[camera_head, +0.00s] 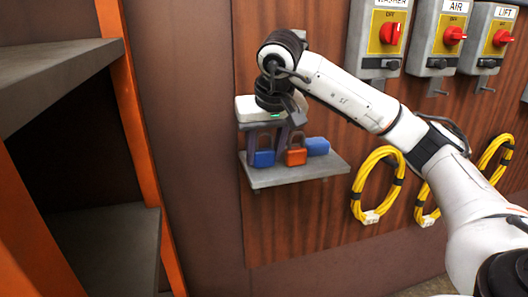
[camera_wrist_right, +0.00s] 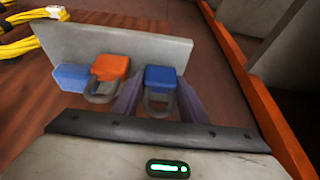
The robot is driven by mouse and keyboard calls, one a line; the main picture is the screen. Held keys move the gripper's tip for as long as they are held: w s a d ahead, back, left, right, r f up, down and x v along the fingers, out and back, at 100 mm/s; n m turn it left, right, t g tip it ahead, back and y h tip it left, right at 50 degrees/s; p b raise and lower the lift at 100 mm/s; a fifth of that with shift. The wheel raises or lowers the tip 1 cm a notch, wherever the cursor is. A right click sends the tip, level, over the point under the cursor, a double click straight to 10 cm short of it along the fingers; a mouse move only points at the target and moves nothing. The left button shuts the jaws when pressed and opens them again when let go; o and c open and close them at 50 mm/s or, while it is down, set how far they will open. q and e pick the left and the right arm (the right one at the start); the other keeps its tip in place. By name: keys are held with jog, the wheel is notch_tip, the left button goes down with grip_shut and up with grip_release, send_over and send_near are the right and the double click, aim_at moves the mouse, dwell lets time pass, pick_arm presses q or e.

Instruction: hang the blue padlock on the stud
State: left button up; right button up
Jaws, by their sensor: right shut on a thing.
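The blue padlock (camera_head: 264,158) is at the left end of a small grey wall shelf, its shackle upward in the head view. My right gripper (camera_head: 267,146) points down at it, and its fingers are shut on it. In the right wrist view the blue padlock (camera_wrist_right: 160,77) sits between the two fingertips of my gripper (camera_wrist_right: 158,88). I cannot tell whether it still touches the shelf. Small studs jut out below the switch boxes, one below the AIR box (camera_head: 437,88) and one below the LIFT box (camera_head: 485,85). My left gripper is not in view.
An orange padlock (camera_head: 296,156) stands close beside the blue one on the shelf (camera_head: 290,177), with a blue block (camera_head: 317,146) beyond. Yellow cable coils (camera_head: 374,186) hang to the right. An orange-framed rack (camera_head: 142,120) stands left. My right forearm crosses before the panel.

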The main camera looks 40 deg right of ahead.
jog(key=shift+f, duration=0.15)
jog(key=shift+f, duration=0.2)
jog(key=o, duration=1.1)
jog(key=shift+o, duration=0.2)
